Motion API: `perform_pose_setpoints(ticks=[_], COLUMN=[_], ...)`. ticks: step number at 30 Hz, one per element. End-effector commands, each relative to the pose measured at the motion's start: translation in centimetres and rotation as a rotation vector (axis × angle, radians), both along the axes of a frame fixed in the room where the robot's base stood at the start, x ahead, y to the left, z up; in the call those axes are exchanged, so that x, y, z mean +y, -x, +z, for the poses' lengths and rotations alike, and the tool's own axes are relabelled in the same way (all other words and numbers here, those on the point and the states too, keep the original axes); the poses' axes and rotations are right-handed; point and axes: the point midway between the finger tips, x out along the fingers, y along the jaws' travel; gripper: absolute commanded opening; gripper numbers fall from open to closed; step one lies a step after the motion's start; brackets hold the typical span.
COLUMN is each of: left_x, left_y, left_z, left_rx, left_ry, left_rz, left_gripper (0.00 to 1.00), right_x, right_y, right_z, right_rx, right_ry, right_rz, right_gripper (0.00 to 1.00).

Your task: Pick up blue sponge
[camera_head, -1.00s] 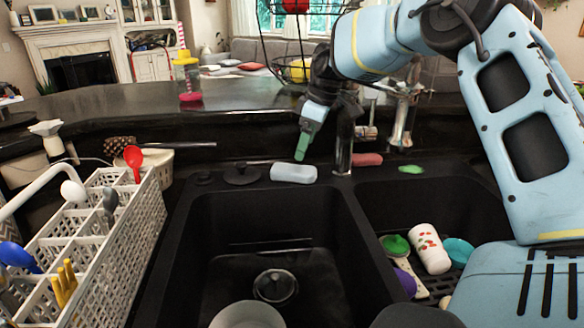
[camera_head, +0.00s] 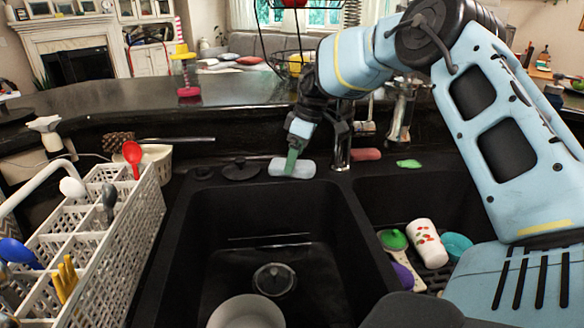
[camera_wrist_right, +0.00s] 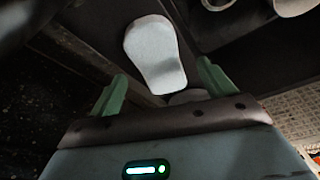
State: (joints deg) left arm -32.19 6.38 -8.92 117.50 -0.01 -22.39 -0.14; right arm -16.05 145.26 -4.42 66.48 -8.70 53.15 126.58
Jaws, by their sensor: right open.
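The sponge (camera_head: 306,169), pale blue-grey and rounded, lies on the black ledge behind the left basin, just left of the tap (camera_head: 342,145). In the right wrist view it shows as a pale, peanut-shaped pad (camera_wrist_right: 155,52), ahead of the fingertips and roughly between their lines. My right gripper (camera_head: 292,160) is over the sponge, with a green finger in front of part of it. In the right wrist view, the two green fingers of this gripper (camera_wrist_right: 160,88) are spread with nothing gripped. I cannot tell whether they touch the sponge. My left gripper is not in view.
A reddish sponge (camera_head: 366,154) and a green piece (camera_head: 409,163) lie right of the tap. A black stopper (camera_head: 241,170) is to the left. The left basin holds a bowl (camera_head: 247,312); the right holds a cup (camera_head: 427,244) and other dishes. A white rack (camera_head: 118,240) stands left.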

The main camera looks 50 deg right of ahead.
Motion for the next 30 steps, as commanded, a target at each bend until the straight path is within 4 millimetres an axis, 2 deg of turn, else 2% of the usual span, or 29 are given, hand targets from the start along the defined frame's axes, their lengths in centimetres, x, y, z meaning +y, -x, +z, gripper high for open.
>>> perform_pose_setpoints(ticks=[5, 13, 24, 30], left_x=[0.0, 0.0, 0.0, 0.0], left_y=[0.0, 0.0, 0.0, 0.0], left_z=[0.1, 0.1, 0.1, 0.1], left_rx=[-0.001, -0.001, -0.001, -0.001], left_ry=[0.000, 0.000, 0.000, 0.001], left_rz=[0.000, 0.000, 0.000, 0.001], left_gripper=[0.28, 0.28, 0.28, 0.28], right_x=[0.2, 0.2, 0.2, 0.2], right_y=[-0.4, -0.4, -0.4, -0.4], right_z=[-1.7, -1.9, -1.9, -1.8], right_rx=[0.000, -0.001, -0.001, -0.001], right_ry=[0.000, 0.000, 0.000, 0.000], right_rz=[0.000, 0.000, 0.000, 0.000], right_gripper=[0.82, 0.82, 0.34, 0.30])
